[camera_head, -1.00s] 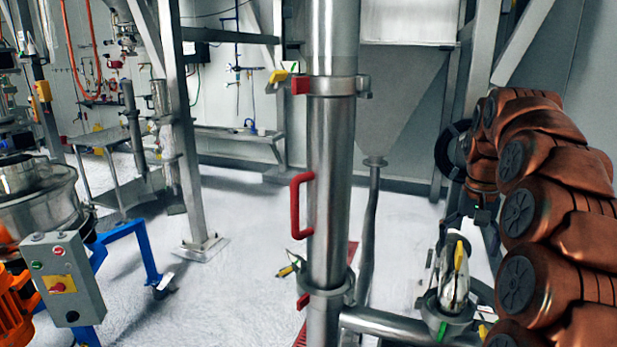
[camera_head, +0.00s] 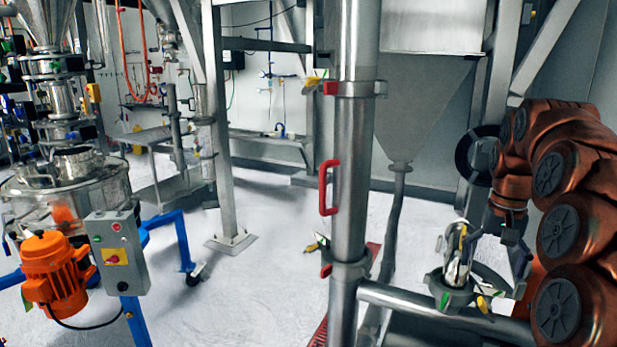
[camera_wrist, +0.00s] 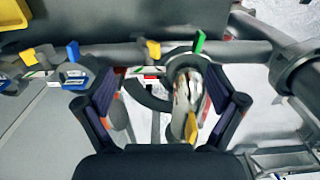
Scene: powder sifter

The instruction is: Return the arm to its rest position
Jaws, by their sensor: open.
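My copper-coloured arm (camera_head: 575,190) is bent at the right of the head view. My gripper (camera_head: 498,250) hangs at its end, close to the right of a shiny metal pipe fitting with a yellow lever (camera_head: 458,252). In the wrist view, my gripper (camera_wrist: 162,95) has its two dark fingers spread wide. The metal fitting (camera_wrist: 185,95) appears between and beyond them, with a green lever above and a yellow one below. Nothing is visibly held. Whether the fingers touch the fitting cannot be told.
A tall steel pipe (camera_head: 351,190) with a red handle (camera_head: 328,188) stands mid-view. A horizontal pipe (camera_head: 410,303) runs from it towards the fitting. A sifter with an orange motor (camera_head: 55,270) and a grey control box (camera_head: 118,255) stands left. White floor (camera_head: 265,280) lies clear between.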

